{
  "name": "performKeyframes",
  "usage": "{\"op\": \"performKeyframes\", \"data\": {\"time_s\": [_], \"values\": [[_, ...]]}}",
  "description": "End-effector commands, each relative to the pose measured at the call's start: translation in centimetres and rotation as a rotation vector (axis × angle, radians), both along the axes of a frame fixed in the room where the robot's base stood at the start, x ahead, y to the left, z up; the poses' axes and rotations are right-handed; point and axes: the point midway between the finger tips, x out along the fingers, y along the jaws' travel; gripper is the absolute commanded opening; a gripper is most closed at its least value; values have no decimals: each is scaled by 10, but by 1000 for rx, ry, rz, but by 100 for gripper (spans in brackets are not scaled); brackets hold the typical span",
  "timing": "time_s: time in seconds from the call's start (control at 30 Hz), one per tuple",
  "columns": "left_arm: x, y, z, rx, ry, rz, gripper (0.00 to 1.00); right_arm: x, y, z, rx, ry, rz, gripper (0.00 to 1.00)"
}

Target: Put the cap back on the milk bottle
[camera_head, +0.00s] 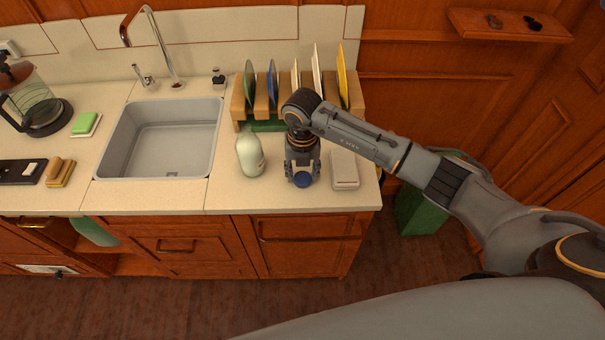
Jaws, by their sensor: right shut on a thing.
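The milk bottle (250,155) is whitish-green and stands upright on the counter, right of the sink. No cap can be made out on its top at this size. My right gripper (302,179) points down just right of the bottle, apart from it, over the counter. It is shut on a small round blue cap (303,180), which shows at its fingertips. Whether the cap touches the counter, I cannot tell. My left gripper is not in view.
A wooden rack (355,98) with upright plates stands behind my right gripper. A whitish box (344,170) lies close on its right. The sink (160,138) is to the left, with a green sponge (86,123) and a French press (33,104) beyond. Bare counter lies in front of the bottle.

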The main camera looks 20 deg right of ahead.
Motion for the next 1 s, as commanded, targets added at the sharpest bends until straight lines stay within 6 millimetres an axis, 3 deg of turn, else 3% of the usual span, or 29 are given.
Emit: {"op": "performKeyframes", "data": {"time_s": [0.27,0.53,0.8,1.0], "values": [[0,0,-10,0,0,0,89,-5,1,32,1,-2,3,33],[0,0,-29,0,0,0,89,-51,7,86,1,-9,6,33],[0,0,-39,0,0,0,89,-106,14,113,-3,-5,4,33],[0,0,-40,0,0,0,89,-131,18,123,-1,-3,3,33]]}}
